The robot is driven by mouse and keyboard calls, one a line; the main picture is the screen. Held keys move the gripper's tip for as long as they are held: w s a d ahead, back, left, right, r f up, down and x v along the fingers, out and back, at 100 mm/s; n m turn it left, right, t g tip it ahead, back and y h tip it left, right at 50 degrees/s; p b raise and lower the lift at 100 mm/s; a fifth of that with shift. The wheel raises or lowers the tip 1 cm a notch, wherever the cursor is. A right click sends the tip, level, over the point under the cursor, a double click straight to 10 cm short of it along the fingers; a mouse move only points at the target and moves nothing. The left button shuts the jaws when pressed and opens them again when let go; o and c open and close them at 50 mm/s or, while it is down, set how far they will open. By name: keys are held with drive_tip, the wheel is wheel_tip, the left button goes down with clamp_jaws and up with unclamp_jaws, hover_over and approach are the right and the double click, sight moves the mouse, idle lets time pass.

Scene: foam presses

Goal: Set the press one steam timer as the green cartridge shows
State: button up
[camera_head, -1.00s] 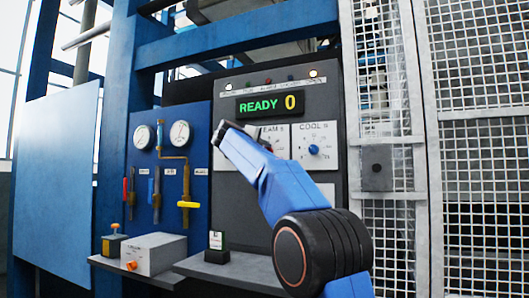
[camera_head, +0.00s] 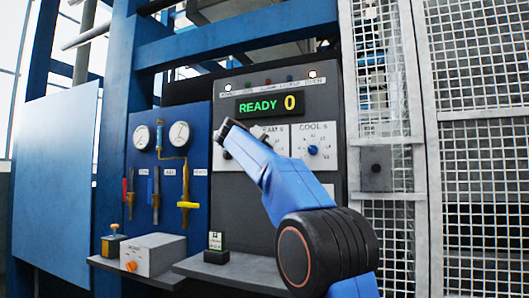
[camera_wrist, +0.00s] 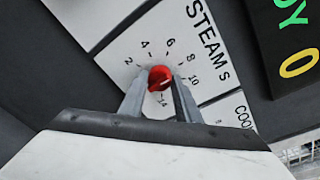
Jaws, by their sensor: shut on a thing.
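The red steam timer knob (camera_wrist: 161,77) sits on the white steam dial plate (camera_wrist: 125,58) in the wrist view. Its printed scale shows 2, 4, 6, 8, 10 and 14; part of the scale is covered by the fingers. My gripper (camera_wrist: 157,84) is shut on the knob, one finger on each side. I cannot tell exactly where the knob points. In the head view my arm hides the knob and part of the steam plate (camera_head: 278,132). The cartridge (camera_head: 216,249), dark with a white and green label, stands upright on the shelf; its label is too small to read.
The display (camera_head: 270,105) reads READY 0. The cool dial (camera_head: 313,149) is right of the steam dial. Gauges and valves fill the blue panel (camera_head: 140,190) at left. A grey box (camera_head: 154,255) sits on the shelf. A mesh fence (camera_head: 480,170) stands at right.

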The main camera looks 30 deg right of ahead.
drive_tip(key=shift+f, duration=0.1)
drive_tip(key=o, duration=1)
drive_tip(key=shift+o, duration=0.2)
drive_tip(key=v, duration=1.7)
drive_tip(key=shift+a, duration=0.2)
drive_tip(key=shift+s+r, duration=0.15)
drive_tip(key=shift+r, duration=0.1)
